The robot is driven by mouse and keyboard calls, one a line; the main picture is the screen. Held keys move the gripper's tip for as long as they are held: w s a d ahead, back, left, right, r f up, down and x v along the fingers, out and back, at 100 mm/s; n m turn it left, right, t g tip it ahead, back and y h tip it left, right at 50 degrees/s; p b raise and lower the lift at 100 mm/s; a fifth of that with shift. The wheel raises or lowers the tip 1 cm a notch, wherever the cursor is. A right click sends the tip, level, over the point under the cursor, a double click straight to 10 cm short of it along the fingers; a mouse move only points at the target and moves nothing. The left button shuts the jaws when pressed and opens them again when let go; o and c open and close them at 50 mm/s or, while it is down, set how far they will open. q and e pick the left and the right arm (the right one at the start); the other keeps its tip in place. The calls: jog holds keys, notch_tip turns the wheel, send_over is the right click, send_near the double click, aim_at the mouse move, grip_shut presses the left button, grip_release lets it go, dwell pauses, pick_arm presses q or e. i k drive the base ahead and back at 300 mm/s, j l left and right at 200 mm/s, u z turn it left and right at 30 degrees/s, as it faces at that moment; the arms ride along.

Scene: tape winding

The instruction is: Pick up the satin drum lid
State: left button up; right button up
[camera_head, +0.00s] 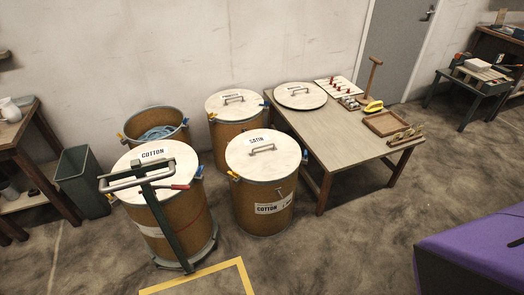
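The satin drum lid (271,155) is a round white disc with a metal handle (262,149) and the word SATIN on it. It lies on top of a brown drum (258,200) whose side label reads COTTON. Coloured clamps show at the drum's rim, at left and right. Neither of my grippers is in view, so nothing shows of what they hold.
A COTTON-lidded drum (182,215) with a green-framed trolley (165,215) stands left. Behind are an open drum (184,138) and another lidded drum (218,135). A table (335,150) with another lid (300,95) stands right. Floor in front is clear; a purple object (480,245) fills the lower right.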

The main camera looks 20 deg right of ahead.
aim_at(260, 155)
jog(key=i+j+z, duration=0.3)
jog(key=i, duration=0.25)
jog(key=i+j+z, duration=0.35)
jog(key=i, duration=0.6)
